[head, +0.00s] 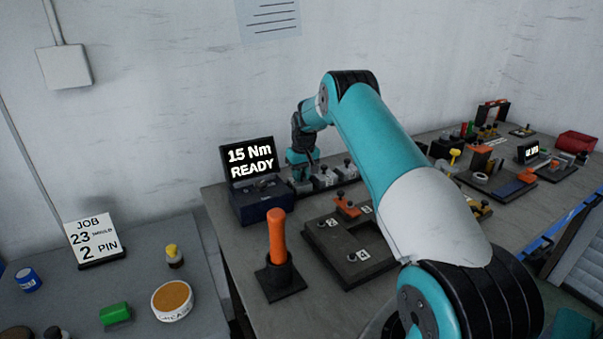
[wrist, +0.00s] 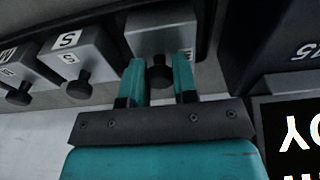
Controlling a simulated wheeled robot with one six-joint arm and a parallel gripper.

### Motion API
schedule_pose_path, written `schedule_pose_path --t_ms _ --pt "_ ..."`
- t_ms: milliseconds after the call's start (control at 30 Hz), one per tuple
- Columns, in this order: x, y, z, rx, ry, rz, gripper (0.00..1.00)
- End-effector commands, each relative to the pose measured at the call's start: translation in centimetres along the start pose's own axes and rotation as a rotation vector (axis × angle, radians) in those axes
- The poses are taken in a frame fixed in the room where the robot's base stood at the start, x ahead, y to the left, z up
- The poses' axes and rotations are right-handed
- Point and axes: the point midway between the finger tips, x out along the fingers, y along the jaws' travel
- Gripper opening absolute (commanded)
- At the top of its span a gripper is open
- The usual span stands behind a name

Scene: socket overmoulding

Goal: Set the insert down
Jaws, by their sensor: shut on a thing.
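The insert (wrist: 160,38) is a grey metal block with a black knob and a partly hidden white label. In the wrist view, my gripper (wrist: 160,82) is shut on its knob, one teal finger on each side. The insert is at the end of a row on a dark rack (wrist: 105,15), beside another grey insert (wrist: 78,55) marked S. I cannot tell whether it touches the rack floor. In the head view, my gripper (head: 302,172) is low at the back of the bench, next to the inserts (head: 326,179); the held one is mostly hidden there.
A display (head: 249,160) reading "15 Nm READY" stands close to the left of my gripper. An orange-handled tool (head: 278,240) stands upright in front. A dark plate with numbered spots (head: 322,237) lies mid-bench.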

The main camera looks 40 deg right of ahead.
Motion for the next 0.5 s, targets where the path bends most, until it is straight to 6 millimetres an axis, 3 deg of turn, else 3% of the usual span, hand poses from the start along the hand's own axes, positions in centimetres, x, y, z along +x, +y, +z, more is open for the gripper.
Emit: schedule_pose_path --t_ms 267,300,400,500 --pt "0.09 0.03 -0.09 0.000 0.004 0.001 0.00" --pt "0.19 0.02 -0.02 0.000 0.001 0.000 0.31" --pt "0.15 0.01 -0.02 0.000 0.001 0.000 0.52" --pt "0.15 0.01 -0.01 0.000 0.001 0.000 0.52"
